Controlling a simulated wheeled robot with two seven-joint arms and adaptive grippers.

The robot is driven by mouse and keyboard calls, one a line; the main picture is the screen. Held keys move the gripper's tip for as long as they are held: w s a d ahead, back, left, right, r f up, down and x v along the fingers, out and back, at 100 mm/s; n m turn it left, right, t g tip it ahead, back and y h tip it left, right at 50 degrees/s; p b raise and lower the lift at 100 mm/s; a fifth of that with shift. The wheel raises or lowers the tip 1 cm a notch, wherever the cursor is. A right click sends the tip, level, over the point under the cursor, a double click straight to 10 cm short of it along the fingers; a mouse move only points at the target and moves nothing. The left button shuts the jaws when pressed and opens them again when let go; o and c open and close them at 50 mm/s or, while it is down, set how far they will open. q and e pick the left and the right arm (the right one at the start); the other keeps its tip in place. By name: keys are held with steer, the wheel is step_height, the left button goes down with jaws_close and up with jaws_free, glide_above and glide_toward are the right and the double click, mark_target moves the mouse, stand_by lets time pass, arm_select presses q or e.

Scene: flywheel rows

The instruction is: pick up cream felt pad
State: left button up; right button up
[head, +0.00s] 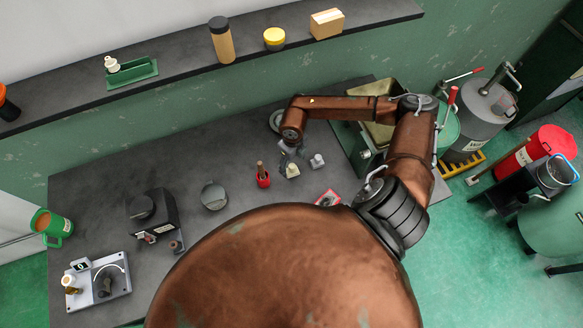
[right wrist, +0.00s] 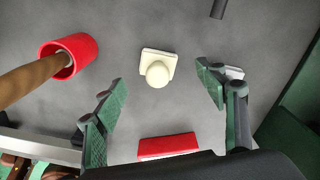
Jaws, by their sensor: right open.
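The cream felt pad (right wrist: 157,65) is a small square cream piece with a round knob, seen from above in the right wrist view. In the head view the cream pad (head: 292,171) stands on the grey table, just below my right gripper (head: 289,150). In the right wrist view my right gripper (right wrist: 163,85) is open, its green fingers to either side of the pad's near side. The fingers are empty and do not touch the pad. My left gripper is not in view.
A red cup with a wooden handle (right wrist: 70,57) stands left of the pad. A red block (right wrist: 168,145) lies on the near side. A small whitish piece (head: 317,161) is right of the pad.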

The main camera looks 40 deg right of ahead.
mark_target(292, 166)
steer(key=f, duration=0.2)
steer(key=f+p, duration=0.1)
steer(key=shift+a+f, duration=0.2)
steer(key=shift+f, duration=0.65)
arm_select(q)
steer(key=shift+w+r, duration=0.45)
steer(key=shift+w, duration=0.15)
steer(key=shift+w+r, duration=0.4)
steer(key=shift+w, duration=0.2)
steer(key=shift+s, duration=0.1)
arm_select(e)
steer(key=shift+c, duration=0.6)
steer(key=c, duration=0.5)
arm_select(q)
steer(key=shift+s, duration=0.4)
arm_select(e)
steer(key=c, duration=0.5)
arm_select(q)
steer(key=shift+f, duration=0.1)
arm_select(e)
steer(key=shift+r, duration=0.1)
steer(key=shift+c, duration=0.2)
